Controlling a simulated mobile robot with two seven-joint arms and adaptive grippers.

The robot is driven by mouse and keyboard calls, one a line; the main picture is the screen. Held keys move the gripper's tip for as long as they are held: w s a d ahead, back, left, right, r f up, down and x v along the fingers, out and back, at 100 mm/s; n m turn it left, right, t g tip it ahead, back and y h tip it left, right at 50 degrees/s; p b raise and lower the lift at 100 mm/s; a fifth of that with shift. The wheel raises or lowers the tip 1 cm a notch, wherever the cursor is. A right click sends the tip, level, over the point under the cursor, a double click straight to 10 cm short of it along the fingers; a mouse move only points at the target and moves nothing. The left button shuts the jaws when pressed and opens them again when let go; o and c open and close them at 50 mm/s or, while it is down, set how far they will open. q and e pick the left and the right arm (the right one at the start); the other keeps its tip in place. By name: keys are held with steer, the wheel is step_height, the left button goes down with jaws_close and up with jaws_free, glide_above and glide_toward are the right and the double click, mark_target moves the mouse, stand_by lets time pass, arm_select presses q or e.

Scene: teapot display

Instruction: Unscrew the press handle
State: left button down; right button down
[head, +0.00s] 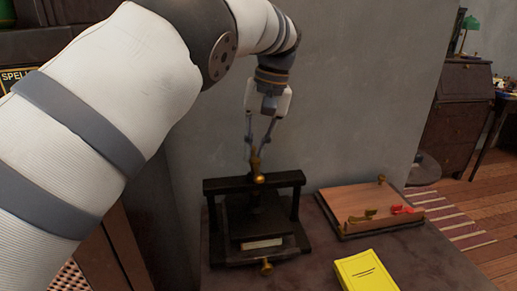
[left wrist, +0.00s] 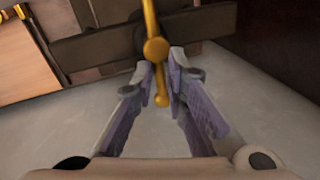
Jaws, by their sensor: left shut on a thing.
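The black press (head: 253,218) stands on the table against the grey wall. Its brass handle (head: 257,165) sits on top of the crossbar. My left gripper (head: 257,153) reaches down from above and is shut on one arm of the handle. In the left wrist view the brass handle (left wrist: 155,48) shows its round hub, with one bar between the fingertips of my left gripper (left wrist: 163,82). A pale book or stack of paper (head: 262,243) lies inside the press. My right gripper is not in view.
A yellow book (head: 366,272) lies at the front of the table. A wooden board (head: 370,204) with a red item (head: 403,210) and small brass pieces lies right of the press. The wall is close behind the press.

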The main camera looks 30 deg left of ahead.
arm_select(q)
steer(key=n, duration=0.2)
steer(key=shift+f+n+g, duration=0.3)
steer(key=shift+n, duration=0.1)
steer(key=n, duration=0.2)
steer(key=shift+s+a+r+n+h, duration=0.15)
steer(key=shift+s+a+n+h, duration=0.05)
steer(key=shift+n+h, duration=0.2)
steer(key=n, duration=0.4)
steer(key=shift+s+a+r+g+h, duration=0.15)
steer(key=shift+s+a+g+h, duration=0.15)
steer(key=shift+s+h, duration=0.1)
steer(key=n, duration=0.5)
steer(key=shift+s+a+r+h, duration=0.1)
steer(key=shift+s+r+h, duration=0.1)
steer(key=shift+s+h, duration=0.2)
steer(key=n, duration=0.1)
steer(key=n+p, duration=0.1)
steer(key=n, duration=0.2)
steer(key=shift+s+n+h, duration=0.35)
steer(key=shift+n+h, duration=0.05)
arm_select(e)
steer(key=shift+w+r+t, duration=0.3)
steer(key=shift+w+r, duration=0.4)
